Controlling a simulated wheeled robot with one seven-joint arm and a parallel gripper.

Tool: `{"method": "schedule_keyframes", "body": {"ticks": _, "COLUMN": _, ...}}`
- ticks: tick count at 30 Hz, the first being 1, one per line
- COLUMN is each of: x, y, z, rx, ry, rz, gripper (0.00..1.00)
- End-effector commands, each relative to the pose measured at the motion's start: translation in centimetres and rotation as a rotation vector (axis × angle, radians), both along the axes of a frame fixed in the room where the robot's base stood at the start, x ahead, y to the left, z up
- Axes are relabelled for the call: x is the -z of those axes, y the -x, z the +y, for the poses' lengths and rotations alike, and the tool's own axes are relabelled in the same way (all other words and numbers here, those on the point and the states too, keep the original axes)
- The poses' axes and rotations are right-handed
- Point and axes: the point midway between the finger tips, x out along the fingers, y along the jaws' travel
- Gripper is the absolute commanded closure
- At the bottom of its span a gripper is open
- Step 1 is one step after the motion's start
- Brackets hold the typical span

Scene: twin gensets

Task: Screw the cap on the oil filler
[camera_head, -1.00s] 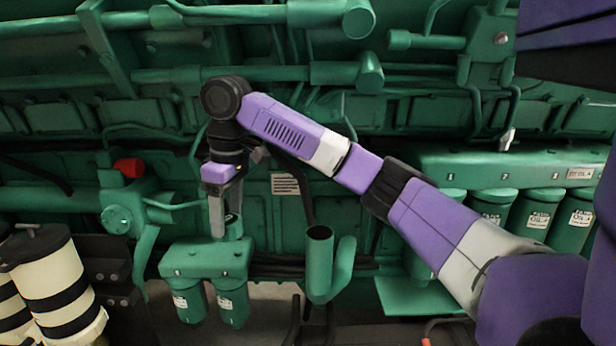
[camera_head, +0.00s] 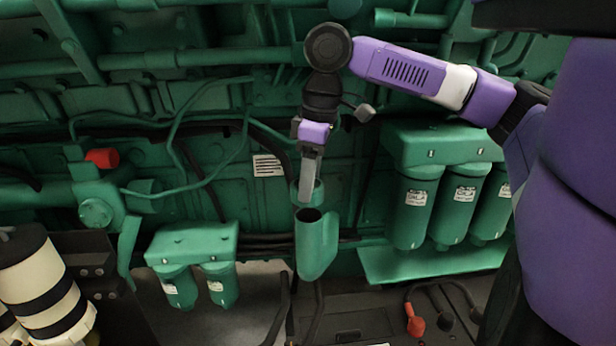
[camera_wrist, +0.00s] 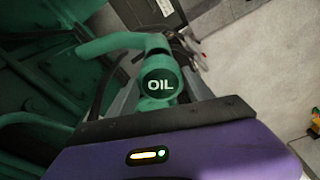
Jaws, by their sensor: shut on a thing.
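The oil filler (camera_head: 316,250) is a green upright pipe with a dark open mouth, in the middle of the head view. My gripper (camera_head: 309,192) points down just above that mouth in the picture. It is shut on a green cap (camera_head: 319,190), partly hidden behind a finger. In the wrist view the cap's round top (camera_wrist: 160,86) faces the camera and reads "OIL", between the fingers. The cap appears apart from the filler, its lower edge slightly above the mouth in the picture. I cannot tell exactly how well the two line up in depth.
Green filter canisters (camera_head: 415,205) hang right of the filler; two smaller ones (camera_head: 220,284) hang lower left. Thin pipes and a red knob (camera_head: 102,159) are on the left. Cream and black cylinders (camera_head: 40,290) stand at the lower left. The engine wall is close behind.

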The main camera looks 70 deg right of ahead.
Motion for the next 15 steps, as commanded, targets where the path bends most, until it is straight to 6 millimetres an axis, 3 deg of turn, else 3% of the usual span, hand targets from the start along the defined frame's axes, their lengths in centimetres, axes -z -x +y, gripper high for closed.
{"method": "schedule_keyframes", "body": {"ticks": 15, "x": 3.9, "y": -0.1, "z": 0.0, "rx": 0.001, "ry": -0.003, "rz": -0.002, "gripper": 0.89}}
